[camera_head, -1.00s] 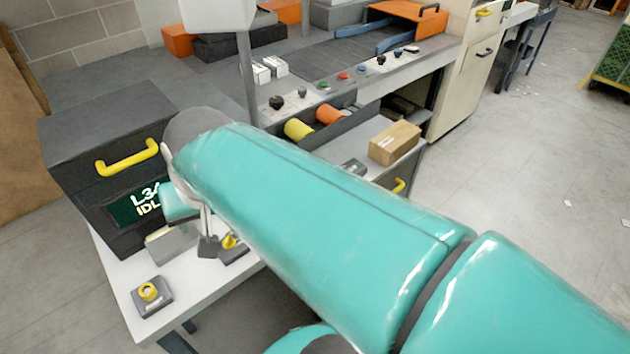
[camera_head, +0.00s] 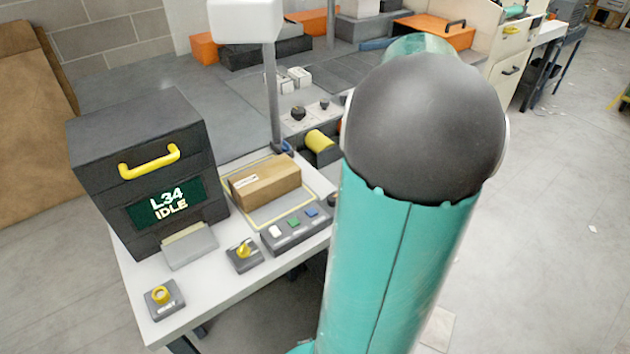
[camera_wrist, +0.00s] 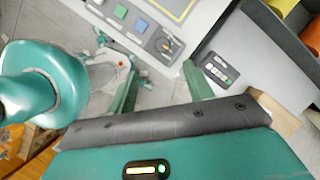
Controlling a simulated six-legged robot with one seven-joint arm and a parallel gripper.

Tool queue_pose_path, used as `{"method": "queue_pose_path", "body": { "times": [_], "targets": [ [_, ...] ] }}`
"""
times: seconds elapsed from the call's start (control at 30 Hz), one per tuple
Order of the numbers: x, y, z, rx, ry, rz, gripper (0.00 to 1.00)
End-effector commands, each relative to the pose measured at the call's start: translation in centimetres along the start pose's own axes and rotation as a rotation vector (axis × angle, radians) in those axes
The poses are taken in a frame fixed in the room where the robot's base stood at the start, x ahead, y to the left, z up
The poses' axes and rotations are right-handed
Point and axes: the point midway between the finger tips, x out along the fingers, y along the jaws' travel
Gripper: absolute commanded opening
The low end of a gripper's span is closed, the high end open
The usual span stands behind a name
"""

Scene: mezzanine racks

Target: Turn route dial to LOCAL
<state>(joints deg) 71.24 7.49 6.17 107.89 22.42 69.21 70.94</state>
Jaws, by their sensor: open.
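No label reading ROUTE or LOCAL is readable, so I cannot tell for sure which control is the route dial. A dark round dial (camera_wrist: 165,45) sits at the end of the button panel in the wrist view; in the head view my arm covers most of it. A yellow lever knob (camera_head: 243,250) on a small grey base and a round yellow knob (camera_head: 161,295) stand along the bench's front edge. My gripper (camera_wrist: 162,82) shows two green fingers, apart and with nothing between them, near the dark dial. In the head view my arm hides it.
The dark cabinet's display (camera_head: 167,205) reads L34 IDLE. A cardboard box (camera_head: 268,182) lies on a yellow-outlined mat, behind the button panel (camera_head: 295,231). A grey post (camera_head: 270,95) rises behind them. A small keypad (camera_wrist: 221,70) shows in the wrist view.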

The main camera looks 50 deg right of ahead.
Motion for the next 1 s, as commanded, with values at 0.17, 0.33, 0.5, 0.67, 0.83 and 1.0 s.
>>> {"method": "queue_pose_path", "body": {
  "times": [0.17, 0.33, 0.5, 0.67, 0.83, 1.0],
  "targets": [
    [0.4, -0.4, -1.0, 0.055, -0.013, 0.001, 0.52],
    [2.6, -0.3, -1.0, 0.052, -0.012, 0.002, 0.52],
    [6.0, -0.3, -0.9, 0.051, -0.012, 0.003, 0.52],
    [9.2, -0.3, -0.9, 0.05, -0.012, 0.003, 0.52],
    [12.0, -0.3, -0.9, 0.05, -0.012, 0.002, 0.52],
    [13.5, -0.3, -0.8, 0.049, -0.011, 0.0, 0.52]
  ]
}}
